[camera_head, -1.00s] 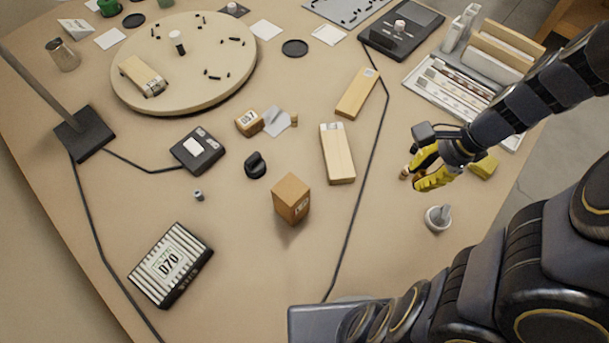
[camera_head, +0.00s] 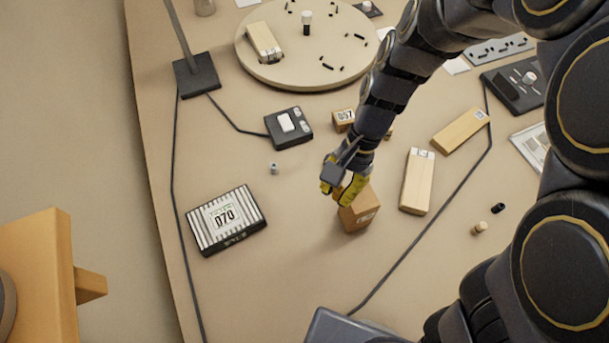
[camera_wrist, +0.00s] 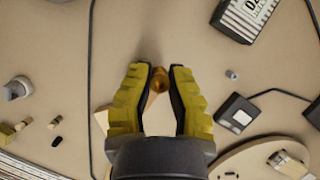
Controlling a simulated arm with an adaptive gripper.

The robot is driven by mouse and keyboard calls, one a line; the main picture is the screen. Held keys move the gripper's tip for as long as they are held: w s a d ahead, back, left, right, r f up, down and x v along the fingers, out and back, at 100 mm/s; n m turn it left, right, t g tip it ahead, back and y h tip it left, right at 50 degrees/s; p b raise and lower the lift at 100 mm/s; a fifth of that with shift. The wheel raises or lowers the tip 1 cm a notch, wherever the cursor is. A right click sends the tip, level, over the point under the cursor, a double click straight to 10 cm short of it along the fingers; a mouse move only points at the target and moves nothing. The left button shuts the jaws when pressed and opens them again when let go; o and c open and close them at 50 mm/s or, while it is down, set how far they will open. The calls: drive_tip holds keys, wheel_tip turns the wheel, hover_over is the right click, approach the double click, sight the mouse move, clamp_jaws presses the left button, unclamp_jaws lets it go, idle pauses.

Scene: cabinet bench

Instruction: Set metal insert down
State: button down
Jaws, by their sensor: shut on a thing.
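My gripper (camera_head: 343,190) is over the upper left of an upright brown box (camera_head: 358,214) in the head view. In the wrist view its yellow fingers (camera_wrist: 158,82) are closed on a small copper-brown piece (camera_wrist: 158,79), which I take for the metal insert. The fingers hide most of it. I cannot tell whether it touches the box top or is just above it. A small grey cylinder (camera_head: 274,168) stands on the table to the left of my gripper; it also shows in the wrist view (camera_wrist: 231,74).
A striped box marked 070 (camera_head: 227,219) lies to the left. A black device (camera_head: 289,128) is behind, and a pale wooden block (camera_head: 417,181) is right of the brown box. A round board (camera_head: 262,73) is at the back.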

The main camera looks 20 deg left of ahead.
drive_tip(key=s+a+n, duration=0.1)
drive_tip(key=s+a, duration=0.1)
hover_over(298, 182)
drive_tip(key=w, duration=0.1)
drive_tip(key=f, duration=1.4)
drive_tip(key=shift+d+f, duration=0.25)
drive_tip(key=shift+w+a+f, duration=0.1)
drive_tip(key=shift+f, duration=1.6)
drive_tip(key=shift+f, duration=0.15)
drive_tip(key=c, duration=1.2)
unclamp_jaws()
drive_tip(key=shift+o, duration=0.2)
